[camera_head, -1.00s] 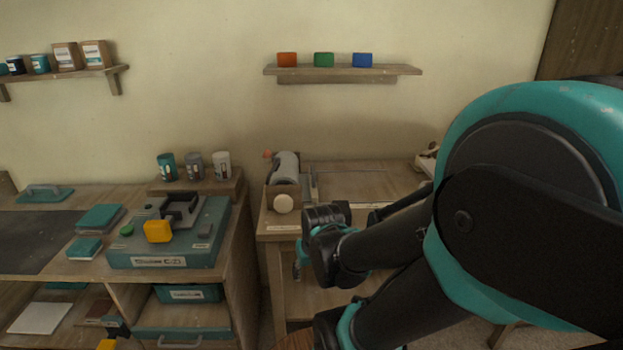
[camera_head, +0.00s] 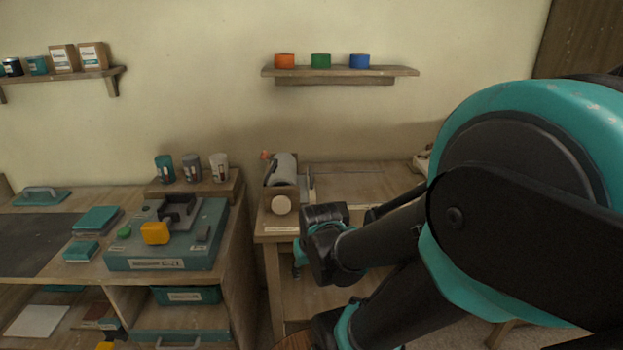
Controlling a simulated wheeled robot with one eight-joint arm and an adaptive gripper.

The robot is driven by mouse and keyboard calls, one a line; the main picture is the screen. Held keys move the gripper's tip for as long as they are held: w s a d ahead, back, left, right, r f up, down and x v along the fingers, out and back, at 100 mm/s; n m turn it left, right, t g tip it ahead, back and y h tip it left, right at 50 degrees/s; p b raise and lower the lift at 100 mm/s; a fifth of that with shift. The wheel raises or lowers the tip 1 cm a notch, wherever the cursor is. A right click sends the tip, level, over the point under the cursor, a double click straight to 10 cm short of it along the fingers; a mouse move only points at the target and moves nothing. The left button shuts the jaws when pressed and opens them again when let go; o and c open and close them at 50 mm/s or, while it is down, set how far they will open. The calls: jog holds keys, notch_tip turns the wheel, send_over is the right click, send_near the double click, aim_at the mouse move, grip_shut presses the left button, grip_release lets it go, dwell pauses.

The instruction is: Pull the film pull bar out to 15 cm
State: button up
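A film dispenser, a grey roll in a wooden holder (camera_head: 280,199) with a round pale knob in front, stands on the left part of the wooden table. A thin grey upright piece (camera_head: 307,187), which looks like the film pull bar, is right beside the roll. A flat, pale-edged area of the tabletop extends to its right. My black and teal arm comes in from the right, and its wrist part is in front of the table, just below and right of the dispenser. My gripper's fingers cannot be made out; the arm hides them. I cannot tell whether anything touches the bar.
To the left, a workbench (camera_head: 35,198) carries a teal machine (camera_head: 165,240) with a yellow knob, several cups and teal boxes. A wall shelf (camera_head: 340,72) holds orange, green and blue pieces. The tabletop (camera_head: 360,185) right of the dispenser looks clear.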

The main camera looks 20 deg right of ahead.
jog(key=w+d+r+m, duration=0.1)
jog(key=w+d+r, duration=0.2)
jog(key=w+r, duration=0.5)
jog(key=w+d+r+m, duration=0.1)
jog(key=w+d+r, duration=0.1)
jog(key=w+r, duration=0.5)
jog(key=m, duration=0.1)
send_near(311, 171)
jog(key=shift+t+y, duration=0.4)
jog(key=x, duration=0.8)
jog(key=shift+s+d+f, duration=0.2)
jog(key=shift+s+d, duration=0.15)
jog(key=shift+s, duration=0.05)
grip_shut()
